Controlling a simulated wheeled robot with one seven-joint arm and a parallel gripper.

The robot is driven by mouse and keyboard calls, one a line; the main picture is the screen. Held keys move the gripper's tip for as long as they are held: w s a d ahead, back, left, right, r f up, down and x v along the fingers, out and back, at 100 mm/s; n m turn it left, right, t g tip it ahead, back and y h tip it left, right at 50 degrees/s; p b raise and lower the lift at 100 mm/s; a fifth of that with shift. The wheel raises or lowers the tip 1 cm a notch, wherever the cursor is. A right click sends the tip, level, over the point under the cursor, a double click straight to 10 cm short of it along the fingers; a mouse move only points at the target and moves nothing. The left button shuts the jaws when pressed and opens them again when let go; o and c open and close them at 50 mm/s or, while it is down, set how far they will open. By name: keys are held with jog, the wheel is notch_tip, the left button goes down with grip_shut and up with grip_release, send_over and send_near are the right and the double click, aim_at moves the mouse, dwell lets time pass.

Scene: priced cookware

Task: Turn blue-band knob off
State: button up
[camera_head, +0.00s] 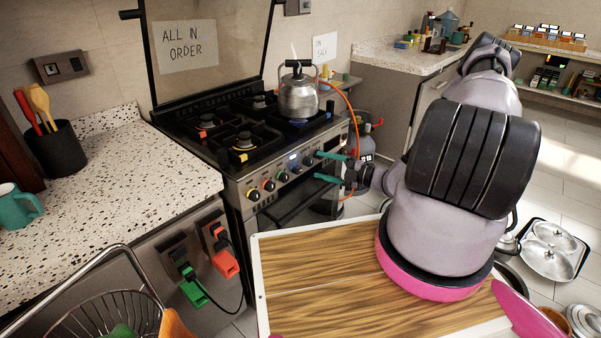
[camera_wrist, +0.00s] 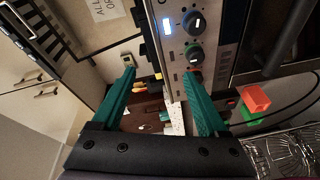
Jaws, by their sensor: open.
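The blue-band knob (camera_head: 308,160) is at the right end of the row on the stove front (camera_head: 240,180). In the wrist view the blue-band knob (camera_wrist: 194,22) is near the top edge, with the green-band knob (camera_wrist: 194,54) below it. My gripper (camera_head: 317,165) has its two teal fingers apart and empty, pointing left at the stove front close to the blue-band knob. In the wrist view my gripper (camera_wrist: 158,72) has both knobs outside its fingers, above the right fingertip. The pointer angle of the blue-band knob is too small to read surely.
An orange hose (camera_head: 352,120) runs down to a gas cylinder (camera_head: 363,142) at the stove's right. A wooden-topped table (camera_head: 320,290) is in front. Red and green plugs (camera_head: 225,263) hang at the left counter.

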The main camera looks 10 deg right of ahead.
aim_at(299, 171)
notch_tip(299, 171, down, 7)
jog(key=m+t+h, duration=0.3)
jog(key=m+t, duration=0.1)
jog(key=m, duration=0.4)
jog(key=x, duration=1)
jog(key=shift+w+f, duration=0.2)
jog(key=shift+f, duration=0.1)
grip_shut()
